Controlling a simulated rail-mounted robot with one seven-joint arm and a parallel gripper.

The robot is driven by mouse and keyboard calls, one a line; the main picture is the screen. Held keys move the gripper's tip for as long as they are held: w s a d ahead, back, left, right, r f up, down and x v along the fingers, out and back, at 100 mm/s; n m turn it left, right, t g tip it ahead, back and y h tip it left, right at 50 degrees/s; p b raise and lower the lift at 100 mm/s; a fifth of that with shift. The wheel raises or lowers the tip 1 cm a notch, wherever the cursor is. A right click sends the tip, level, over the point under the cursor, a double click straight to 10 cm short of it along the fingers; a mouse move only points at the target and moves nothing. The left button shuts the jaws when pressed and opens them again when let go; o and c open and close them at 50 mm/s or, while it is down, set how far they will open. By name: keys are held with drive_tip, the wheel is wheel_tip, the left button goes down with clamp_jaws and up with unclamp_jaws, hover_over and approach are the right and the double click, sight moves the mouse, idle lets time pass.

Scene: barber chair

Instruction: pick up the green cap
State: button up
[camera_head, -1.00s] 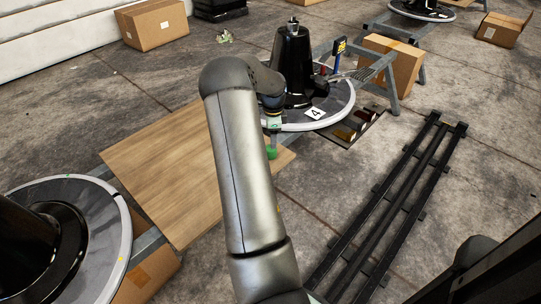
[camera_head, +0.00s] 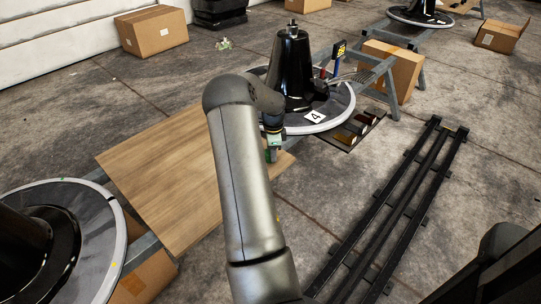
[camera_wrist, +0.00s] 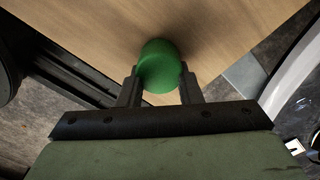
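The green cap (camera_wrist: 160,66) is a small rounded piece at the edge of the wooden board in the wrist view. It also shows partly in the head view (camera_head: 271,156), near the board's right corner. My gripper (camera_wrist: 160,78) has one dark finger on each side of the cap, with the tips beside it. Whether the fingers press on the cap or leave a thin gap cannot be told. In the head view my gripper (camera_head: 271,152) is low over the board's corner, and my arm hides part of the board. The cap's underside is hidden.
The wooden board (camera_head: 165,175) is otherwise bare. A round platform (camera_head: 335,113) with a black cone-shaped base (camera_head: 290,68) stands just behind my gripper. Another round platform (camera_head: 104,235) is at left. Black rails (camera_head: 395,210) lie on the floor at right.

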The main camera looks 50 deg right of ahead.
drive_tip(key=shift+c, duration=0.5)
drive_tip(key=shift+r, duration=0.1)
drive_tip(key=shift+r, duration=0.25)
drive_tip(key=r+p, duration=0.2)
drive_tip(key=r, duration=0.1)
drive_tip(key=shift+s+a+r, duration=0.15)
drive_tip(key=shift+a+r, duration=0.05)
drive_tip(key=shift+r, duration=0.1)
drive_tip(key=s+a+r+p, duration=0.6)
drive_tip(key=s+a+r, duration=0.3)
drive_tip(key=a+r, duration=0.1)
wheel_tip(320, 180, up, 7)
drive_tip(key=p, duration=0.6)
drive_tip(key=shift+a+f, duration=0.15)
drive_tip(key=shift+w, duration=0.1)
